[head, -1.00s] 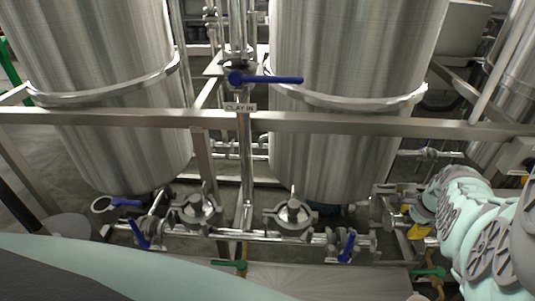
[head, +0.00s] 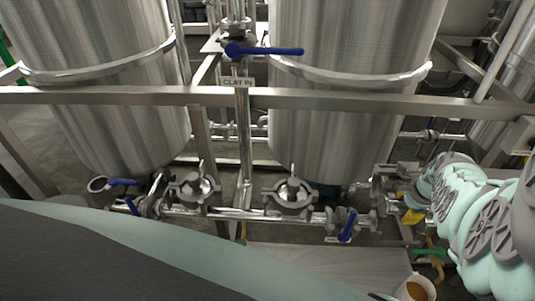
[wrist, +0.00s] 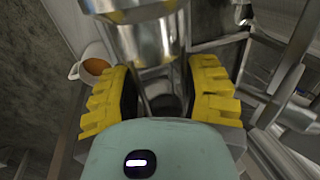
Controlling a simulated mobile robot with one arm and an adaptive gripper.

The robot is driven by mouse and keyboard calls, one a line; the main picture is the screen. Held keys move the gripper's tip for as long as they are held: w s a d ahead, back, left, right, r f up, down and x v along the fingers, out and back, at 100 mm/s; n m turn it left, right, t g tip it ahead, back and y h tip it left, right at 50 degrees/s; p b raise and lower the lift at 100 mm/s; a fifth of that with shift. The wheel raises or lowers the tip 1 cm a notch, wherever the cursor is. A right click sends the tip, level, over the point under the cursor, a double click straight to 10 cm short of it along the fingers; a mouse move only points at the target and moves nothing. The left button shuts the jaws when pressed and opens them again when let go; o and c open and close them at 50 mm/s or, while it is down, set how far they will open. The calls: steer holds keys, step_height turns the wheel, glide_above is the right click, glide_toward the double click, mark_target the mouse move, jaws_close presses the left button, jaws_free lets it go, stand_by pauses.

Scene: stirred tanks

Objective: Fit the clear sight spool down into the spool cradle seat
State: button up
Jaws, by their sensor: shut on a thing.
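My gripper (wrist: 160,95), with yellow ribbed fingers, is shut on the clear sight spool (wrist: 148,45) in the wrist view. The spool has a shiny metal end and a see-through middle between the fingers. Its lower end is hidden behind my wrist housing. In the head view a yellow finger of my gripper (head: 413,215) shows at the right, beside the pipework, and the spool cannot be made out there. I cannot pick out the spool cradle seat in either view.
Two steel tanks (head: 330,40) stand behind a horizontal rail (head: 330,98). A pipe run with blue-handled valves (head: 346,226) lies below, left of my gripper. A white cup with brown contents (head: 416,288) stands at the lower right, also visible in the wrist view (wrist: 93,66).

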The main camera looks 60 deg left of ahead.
steer(key=shift+f+b, duration=1.15)
steer(key=shift+f, duration=0.4)
steer(key=shift+s+d+b+x, duration=0.1)
steer(key=shift+d+b+x, duration=0.1)
steer(key=shift+b+x, duration=0.85)
steer(key=shift+s+d+b+x, duration=0.1)
steer(key=shift+d+b+x, duration=0.15)
steer(key=shift+b+x, duration=0.8)
stand_by(0.3)
steer(key=o, duration=1.3)
steer(key=shift+f, duration=0.1)
steer(key=shift+o, duration=0.2)
steer(key=shift+s, duration=0.15)
steer(key=s+d+r, duration=0.3)
steer(key=s+d, duration=0.4)
steer(key=d, duration=0.3)
steer(key=shift+s, duration=0.35)
